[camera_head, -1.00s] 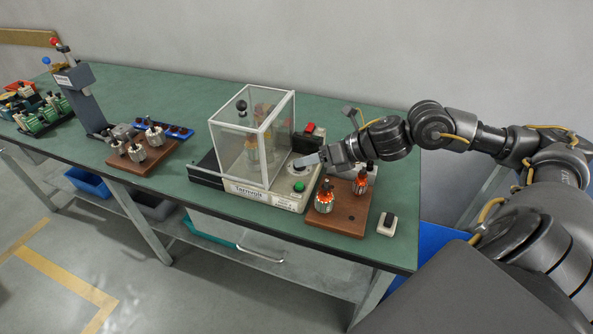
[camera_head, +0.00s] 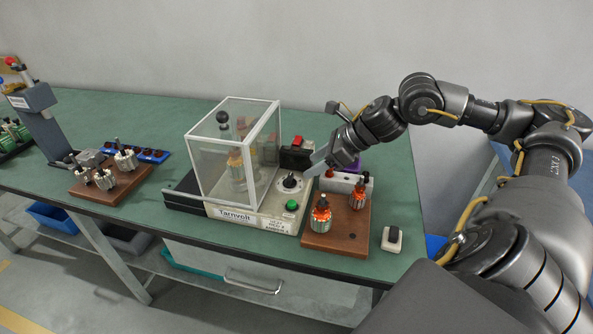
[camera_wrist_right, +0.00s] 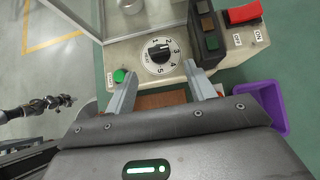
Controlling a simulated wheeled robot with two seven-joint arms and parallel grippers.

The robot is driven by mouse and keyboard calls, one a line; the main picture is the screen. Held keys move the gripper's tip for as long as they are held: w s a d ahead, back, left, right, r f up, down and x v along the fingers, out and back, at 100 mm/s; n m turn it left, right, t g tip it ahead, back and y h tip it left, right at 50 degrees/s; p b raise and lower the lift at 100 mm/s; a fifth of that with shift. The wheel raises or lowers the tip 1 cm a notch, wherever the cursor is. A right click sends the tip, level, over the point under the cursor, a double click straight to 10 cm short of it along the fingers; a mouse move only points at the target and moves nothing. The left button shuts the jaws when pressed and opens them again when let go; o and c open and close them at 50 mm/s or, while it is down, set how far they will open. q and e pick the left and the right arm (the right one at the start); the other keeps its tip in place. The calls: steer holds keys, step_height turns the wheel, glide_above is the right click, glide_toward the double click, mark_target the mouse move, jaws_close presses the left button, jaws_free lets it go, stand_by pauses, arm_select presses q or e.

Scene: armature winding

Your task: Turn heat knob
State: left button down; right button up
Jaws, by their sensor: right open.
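The heat knob (camera_head: 289,182) is a black dial on a white numbered disc, on the top of the beige Tarnvolt machine (camera_head: 246,216). In the right wrist view the knob (camera_wrist_right: 158,53) lies just beyond the fingertips, roughly centred between them, its pointer towards the upper right near the 2. My right gripper (camera_head: 311,164) is just right of and behind the knob, apart from it. In the right wrist view its two fingers (camera_wrist_right: 158,70) are spread with nothing between them. A dark jointed arm end, apparently my left gripper (camera_wrist_right: 62,101), shows small at the left edge there.
A clear guard box (camera_head: 234,150) stands on the machine left of the knob. A green button (camera_head: 291,205) is in front, and a red switch (camera_wrist_right: 244,12) behind. A wooden board (camera_head: 336,234) with orange-wound armatures and a purple bin (camera_wrist_right: 266,103) are close to the gripper.

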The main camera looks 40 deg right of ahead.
mark_target(292, 177)
steer(key=p+x, duration=0.1)
steer(key=x, duration=0.5)
steer(key=shift+a, duration=0.1)
steer(key=shift+w+a+f, duration=0.15)
steer(key=shift+w+f, duration=0.1)
steer(key=shift+f, duration=0.05)
arm_select(q)
steer(key=s, duration=0.2)
steer(key=shift+s+a+r, duration=0.3)
steer(key=shift+s, duration=0.05)
arm_select(e)
steer(key=c, duration=1)
